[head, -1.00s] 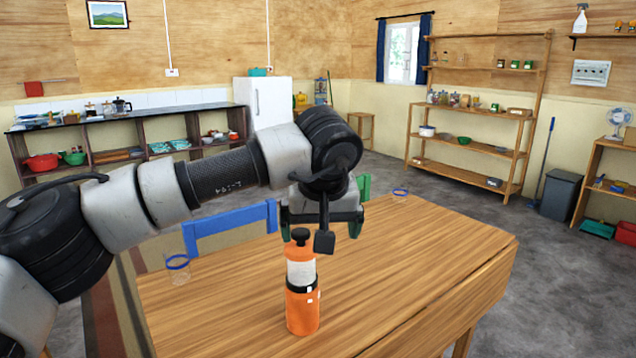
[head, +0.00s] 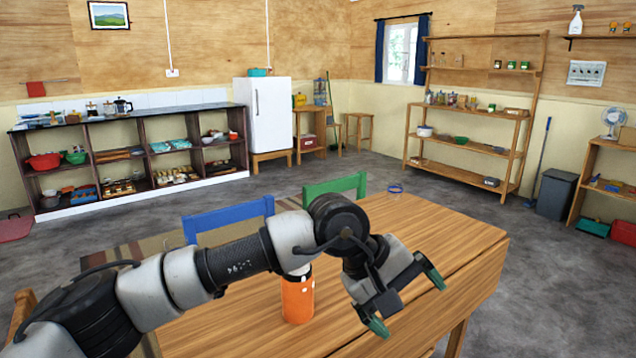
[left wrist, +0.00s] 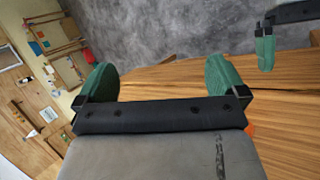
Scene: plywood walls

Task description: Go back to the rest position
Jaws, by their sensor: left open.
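My left gripper (head: 408,302) is open and empty over the right part of the wooden table (head: 440,230). Its two green fingers are apart, and they also show in the left wrist view (left wrist: 162,80). The orange bottle (head: 298,300) stands upright on the table to the left of the gripper, apart from its fingers. Its upper part is hidden behind my left arm. A sliver of orange (left wrist: 250,130) shows beside the gripper in the left wrist view. Part of another gripper with one green finger (left wrist: 265,52), which looks like my right one, shows at that view's top right.
A blue chair (head: 228,218) and a green chair (head: 335,187) stand at the table's far side. A blue ring-shaped item (head: 395,189) is at the table's far edge. Shelves (head: 470,140) line the back wall, with open grey floor before them.

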